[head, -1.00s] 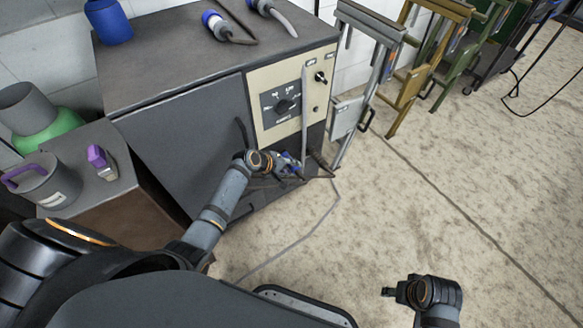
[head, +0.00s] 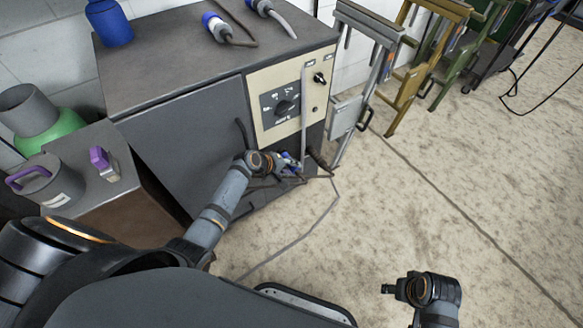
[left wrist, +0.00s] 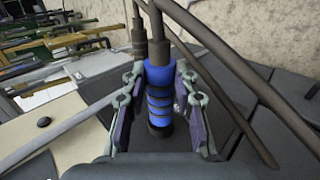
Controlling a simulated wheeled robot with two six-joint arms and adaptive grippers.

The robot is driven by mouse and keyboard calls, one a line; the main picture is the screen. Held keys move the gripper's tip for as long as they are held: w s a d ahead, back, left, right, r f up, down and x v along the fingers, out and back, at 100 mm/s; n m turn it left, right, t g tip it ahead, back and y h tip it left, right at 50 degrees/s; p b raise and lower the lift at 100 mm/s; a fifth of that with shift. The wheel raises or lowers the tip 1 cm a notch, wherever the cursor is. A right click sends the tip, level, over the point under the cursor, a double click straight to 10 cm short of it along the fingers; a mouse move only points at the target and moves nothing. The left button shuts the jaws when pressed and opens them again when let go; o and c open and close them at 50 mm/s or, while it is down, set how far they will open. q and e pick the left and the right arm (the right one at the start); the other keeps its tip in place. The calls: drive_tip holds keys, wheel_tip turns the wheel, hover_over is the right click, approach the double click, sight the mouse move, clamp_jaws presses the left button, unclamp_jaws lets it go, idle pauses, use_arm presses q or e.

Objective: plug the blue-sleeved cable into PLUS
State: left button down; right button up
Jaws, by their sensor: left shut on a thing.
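The blue-sleeved cable plug (left wrist: 160,88) is between the fingers of my left gripper (left wrist: 157,125) in the left wrist view. Its sleeve has dark bands, and dark cable comes off its far end. In the head view my left gripper (head: 290,164) is low at the front of the welding machine (head: 255,122), below the dial panel, with a little blue showing at its jaws. The sockets and the PLUS mark cannot be made out; the arm and cables cover that area. My right gripper (head: 388,289) is over the floor at lower right, away from the machine; its jaws are too small to read.
Another dark cable end (left wrist: 138,35) stands just beyond the held plug, and loose cables arch at right. Two more cable plugs (head: 216,27) lie on the machine top. A grey stand (head: 345,118) is close at right. Open floor (head: 430,170) lies farther right.

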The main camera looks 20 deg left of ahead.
use_arm(q)
drive_tip(key=shift+w+a, duration=0.15)
drive_tip(key=shift+a, duration=0.05)
idle(0.4)
drive_tip(key=c, duration=0.9)
unclamp_jaws()
drive_tip(key=shift+o, duration=0.2)
drive_tip(key=o, duration=0.5)
drive_tip(key=shift+o, duration=0.2)
wheel_tip(320, 180, up, 10)
